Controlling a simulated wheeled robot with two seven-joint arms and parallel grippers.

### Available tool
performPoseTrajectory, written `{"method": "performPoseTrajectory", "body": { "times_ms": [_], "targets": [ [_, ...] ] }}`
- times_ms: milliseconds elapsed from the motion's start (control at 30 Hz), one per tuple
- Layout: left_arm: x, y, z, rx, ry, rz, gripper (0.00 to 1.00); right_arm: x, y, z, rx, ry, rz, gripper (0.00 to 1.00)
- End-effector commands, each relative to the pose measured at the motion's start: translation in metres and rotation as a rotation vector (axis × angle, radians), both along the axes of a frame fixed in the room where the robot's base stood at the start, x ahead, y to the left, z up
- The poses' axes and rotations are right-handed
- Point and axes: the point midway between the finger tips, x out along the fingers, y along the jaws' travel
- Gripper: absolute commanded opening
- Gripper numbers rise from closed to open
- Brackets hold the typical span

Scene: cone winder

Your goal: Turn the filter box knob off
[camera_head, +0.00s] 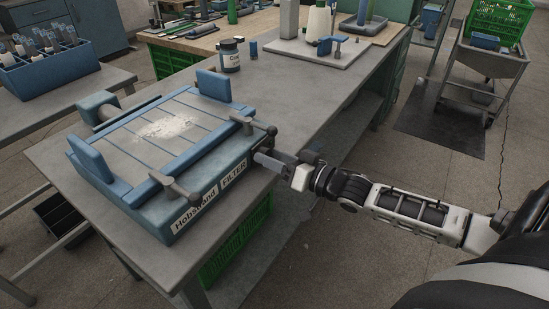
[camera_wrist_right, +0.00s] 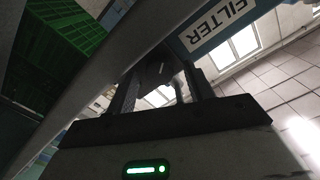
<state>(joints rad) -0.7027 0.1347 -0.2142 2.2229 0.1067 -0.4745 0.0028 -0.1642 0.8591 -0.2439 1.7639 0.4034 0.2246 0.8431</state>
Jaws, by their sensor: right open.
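The blue filter box (camera_head: 160,150) sits on the near end of the grey table, with a "FILTER" label (camera_head: 234,172) on its front side. The label also shows upside down in the wrist view (camera_wrist_right: 218,24). My right gripper (camera_head: 262,158) is at the front side of the box, just right of the label. In the wrist view my right gripper (camera_wrist_right: 160,85) has its two fingers apart, with a dark part (camera_wrist_right: 155,72) between them, likely the knob. I cannot tell whether the fingers touch it. In the head view the gripper hides the knob. My left gripper is not in view.
Two grey clamp handles (camera_head: 174,186) stick out at the box's front corners. A dark jar (camera_head: 230,55) stands behind the box. A green crate (camera_head: 236,240) is under the table. The floor (camera_head: 345,255) in front of the table is clear.

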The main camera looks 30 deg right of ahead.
Motion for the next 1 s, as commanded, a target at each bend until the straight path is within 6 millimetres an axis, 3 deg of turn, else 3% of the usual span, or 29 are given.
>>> {"method": "performPoseTrajectory", "body": {
  "times_ms": [100, 267, 667, 1000],
  "targets": [
    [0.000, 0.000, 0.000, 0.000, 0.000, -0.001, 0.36, 0.000, 0.000, 0.000, 0.000, 0.000, 0.000, 0.52],
    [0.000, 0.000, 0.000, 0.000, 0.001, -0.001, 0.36, 0.000, 0.000, 0.000, 0.000, 0.000, 0.000, 0.08],
    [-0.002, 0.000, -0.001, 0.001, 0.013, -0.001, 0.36, 0.000, 0.000, 0.002, -0.045, -0.021, 0.000, 0.08],
    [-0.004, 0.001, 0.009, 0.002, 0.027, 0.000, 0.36, 0.000, 0.000, 0.004, -0.266, -0.113, -0.001, 0.08]
  ]
}}
